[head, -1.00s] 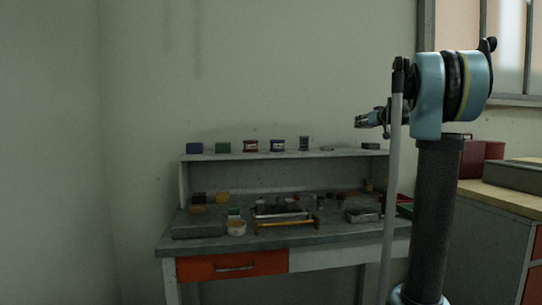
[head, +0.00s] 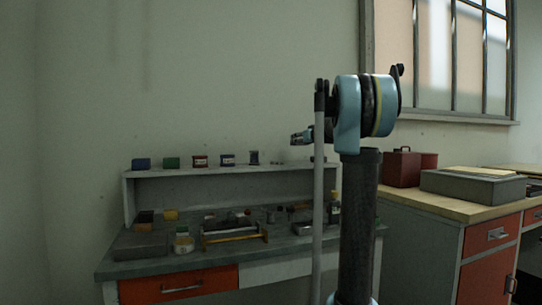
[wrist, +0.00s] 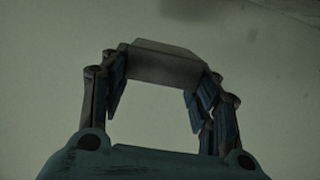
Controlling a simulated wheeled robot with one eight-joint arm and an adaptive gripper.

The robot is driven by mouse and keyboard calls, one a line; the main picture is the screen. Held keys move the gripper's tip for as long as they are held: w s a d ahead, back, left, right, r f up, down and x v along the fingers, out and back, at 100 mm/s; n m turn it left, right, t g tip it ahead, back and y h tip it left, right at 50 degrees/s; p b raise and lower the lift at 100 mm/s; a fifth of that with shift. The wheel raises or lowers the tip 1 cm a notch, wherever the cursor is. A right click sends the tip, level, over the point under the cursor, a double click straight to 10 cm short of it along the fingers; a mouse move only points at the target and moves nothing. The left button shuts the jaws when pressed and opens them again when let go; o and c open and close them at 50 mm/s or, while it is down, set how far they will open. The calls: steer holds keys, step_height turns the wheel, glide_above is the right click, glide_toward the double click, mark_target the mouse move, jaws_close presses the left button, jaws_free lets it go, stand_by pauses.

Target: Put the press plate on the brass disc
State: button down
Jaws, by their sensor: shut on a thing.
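My gripper (head: 298,137) is raised in front of the wall, above the level of the bench's shelf in the head view. In the wrist view my gripper (wrist: 160,75) is shut on a flat grey block, which appears to be the press plate (wrist: 167,64). The plate spans between the two fingers, and its ends are partly covered by the fingertips. In the head view the plate is too small to make out. I cannot pick out the brass disc for sure among the small dark items on the bench.
The workbench (head: 140,268) carries small blocks, a tub (head: 184,243), a yellow-handled tool (head: 238,237) and other parts. Small boxes line its raised shelf (head: 190,172). A cabinet (head: 420,215) with a red box (head: 402,168) and a grey case (head: 472,186) stands at right.

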steer(key=shift+f, duration=4.3)
steer(key=c, duration=0.6)
jaws_free()
